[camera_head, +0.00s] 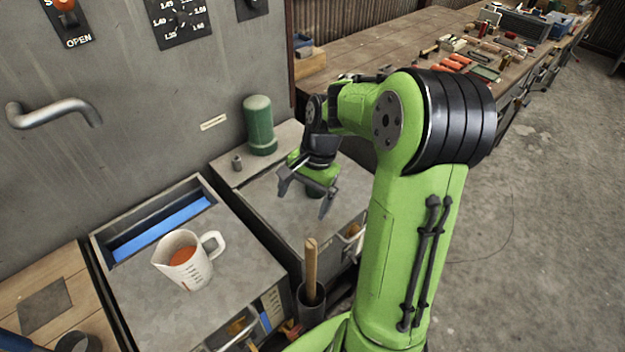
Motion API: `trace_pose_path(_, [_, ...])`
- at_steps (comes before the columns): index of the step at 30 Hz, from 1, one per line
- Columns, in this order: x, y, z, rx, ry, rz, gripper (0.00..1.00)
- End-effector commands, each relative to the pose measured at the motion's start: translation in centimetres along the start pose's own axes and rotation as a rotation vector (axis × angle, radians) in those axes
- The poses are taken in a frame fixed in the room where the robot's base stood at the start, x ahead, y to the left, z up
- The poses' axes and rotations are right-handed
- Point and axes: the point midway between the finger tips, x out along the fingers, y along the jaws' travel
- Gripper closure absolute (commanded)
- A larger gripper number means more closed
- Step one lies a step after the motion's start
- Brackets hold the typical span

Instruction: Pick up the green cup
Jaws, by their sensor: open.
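My gripper (304,203) is open and points down over the grey cabinet top in the middle of the view.
A white measuring jug (185,262) with orange contents stands on the left cabinet, near a recess with a blue strip (160,229). A wooden handle (310,268) rises in front of my gripper. A cluttered workbench (400,45) runs behind.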

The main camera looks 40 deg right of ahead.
Motion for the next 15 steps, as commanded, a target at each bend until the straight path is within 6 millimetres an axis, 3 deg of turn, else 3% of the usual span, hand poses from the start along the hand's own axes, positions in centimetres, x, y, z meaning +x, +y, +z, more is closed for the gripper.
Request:
trace_pose_path(1, [1.1, 0.3, -2.2, 0.117, -0.074, -0.046, 0.03])
trace_pose_path(6, [3.4, 1.6, -8.7, 0.52, -0.312, -0.256, 0.03])
trace_pose_path(12, [3.5, 5.5, -16.4, 0.973, -0.599, -0.578, 0.03])
trace_pose_path(15, [3.0, 7.7, -18.9, 1.111, -0.699, -0.698, 0.03])
